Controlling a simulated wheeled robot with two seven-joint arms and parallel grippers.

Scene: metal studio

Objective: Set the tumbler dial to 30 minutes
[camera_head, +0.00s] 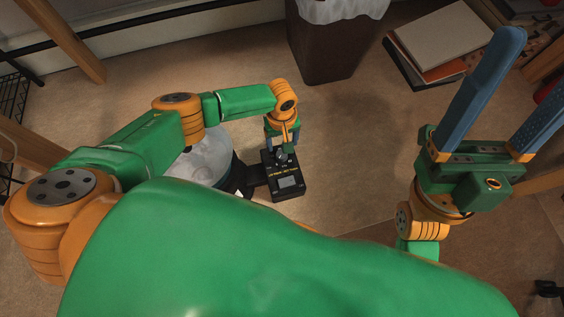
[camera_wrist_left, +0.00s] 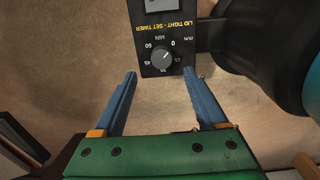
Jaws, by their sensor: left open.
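The black timer box (camera_head: 289,184) stands on the floor beside the rock tumbler, whose pale rounded drum (camera_head: 205,162) is partly hidden by my left arm. In the left wrist view the round dial (camera_wrist_left: 161,58) sits on the box face among minute marks that appear upside down. Its light pointer line seems to aim toward the 0 mark. My left gripper (camera_wrist_left: 164,76) is open, with its two blue fingers apart on either side of the dial's lower end, and nothing between them is visibly held. My right gripper (camera_head: 537,72) is open and empty, raised at the right.
A dark brown bin (camera_head: 330,48) with a white liner stands behind the box. Books (camera_head: 437,45) lie on the floor at the back right. A wooden leg (camera_head: 68,40) and a black wire rack (camera_head: 14,90) are at the left. Floor right of the box is clear.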

